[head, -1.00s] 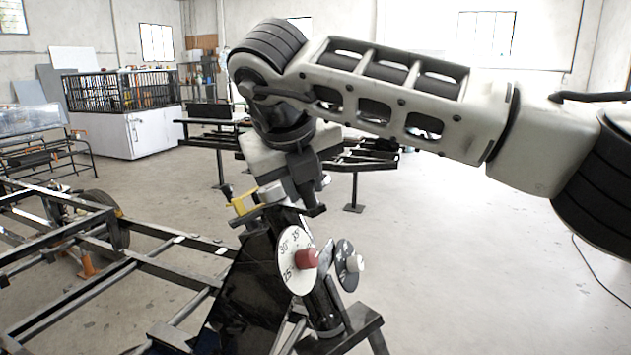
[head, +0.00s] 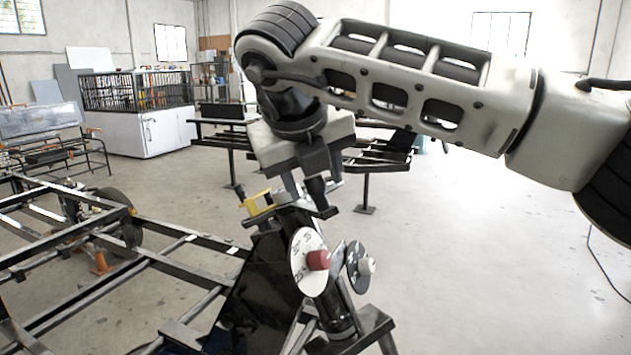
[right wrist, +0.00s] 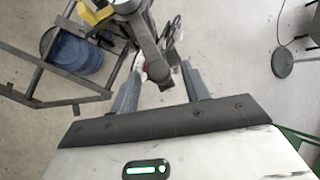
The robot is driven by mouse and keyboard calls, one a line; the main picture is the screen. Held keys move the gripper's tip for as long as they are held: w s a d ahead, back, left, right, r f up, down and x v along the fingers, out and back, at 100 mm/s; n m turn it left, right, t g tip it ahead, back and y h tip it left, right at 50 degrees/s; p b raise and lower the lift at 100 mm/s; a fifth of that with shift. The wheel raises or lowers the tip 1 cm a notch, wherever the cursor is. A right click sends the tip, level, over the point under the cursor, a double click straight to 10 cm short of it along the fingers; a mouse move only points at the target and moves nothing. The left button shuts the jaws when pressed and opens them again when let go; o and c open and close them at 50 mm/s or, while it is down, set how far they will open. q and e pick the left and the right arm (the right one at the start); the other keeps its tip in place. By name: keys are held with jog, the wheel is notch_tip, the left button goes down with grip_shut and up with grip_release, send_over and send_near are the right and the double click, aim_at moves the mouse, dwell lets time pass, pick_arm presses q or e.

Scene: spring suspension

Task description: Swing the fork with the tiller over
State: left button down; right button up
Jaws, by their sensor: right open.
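A black upright assembly (head: 262,265) stands at the middle of the head view. It carries a white dial with numbers (head: 301,245) and a red knob (head: 318,260), with a dark disc and pale knob (head: 358,262) to the right. A yellow part (head: 262,203) sits near its top. I cannot tell which parts are the fork and the tiller. My right gripper (head: 314,190) points down just above the top of this assembly. In the right wrist view its two fingers (right wrist: 163,70) are apart, with dark assembly parts beyond them; contact is unclear. My left gripper is not in view.
A black tube frame (head: 120,265) with a wheel fills the left. Dark stands (head: 365,180) stand behind my arm, and a white cabinet (head: 150,128) is at the back. The floor at right is mostly clear. The right wrist view shows a blue drum (right wrist: 75,52).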

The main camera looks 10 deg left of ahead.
jog(key=p+v, duration=0.1)
jog(key=v, duration=1.3)
jog(key=shift+p, duration=0.3)
jog(key=shift+r, duration=0.1)
